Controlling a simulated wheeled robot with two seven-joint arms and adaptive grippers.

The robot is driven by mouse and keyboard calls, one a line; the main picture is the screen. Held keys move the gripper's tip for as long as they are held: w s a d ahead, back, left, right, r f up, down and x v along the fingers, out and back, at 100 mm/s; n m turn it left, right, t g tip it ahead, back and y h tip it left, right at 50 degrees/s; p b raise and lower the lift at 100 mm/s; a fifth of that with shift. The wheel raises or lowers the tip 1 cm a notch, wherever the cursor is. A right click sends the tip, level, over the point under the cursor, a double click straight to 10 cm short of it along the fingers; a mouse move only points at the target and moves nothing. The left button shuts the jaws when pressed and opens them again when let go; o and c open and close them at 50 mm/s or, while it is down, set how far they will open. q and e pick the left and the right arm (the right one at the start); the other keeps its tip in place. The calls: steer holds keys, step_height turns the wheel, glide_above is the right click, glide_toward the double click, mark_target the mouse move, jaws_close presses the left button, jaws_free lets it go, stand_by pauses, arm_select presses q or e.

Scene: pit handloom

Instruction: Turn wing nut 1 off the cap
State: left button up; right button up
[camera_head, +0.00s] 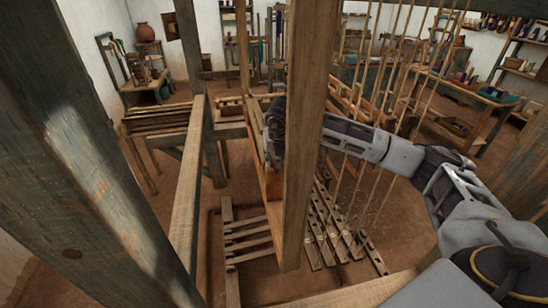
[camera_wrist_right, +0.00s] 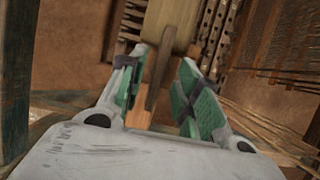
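My right gripper (camera_head: 272,158) hangs in the head view beside a long wooden beam of the loom, partly hidden behind a thick upright post. In the right wrist view its two green-padded fingers (camera_wrist_right: 163,68) stand apart. A narrow wooden piece (camera_wrist_right: 153,95) lies between them in that view, below a rounded wooden end (camera_wrist_right: 172,25). I cannot tell whether either finger touches it. I cannot make out wing nut 1 or tell which part is the cap. My left gripper is not in view.
The thick wooden post (camera_head: 309,120) stands close in front of my right arm. Hanging cords (camera_head: 398,70) cross behind the arm. Wooden treadles (camera_head: 333,225) lie in the pit below. A frame rail (camera_head: 187,185) runs along the left.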

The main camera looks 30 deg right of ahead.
steer(key=shift+x, duration=0.9)
jaws_close()
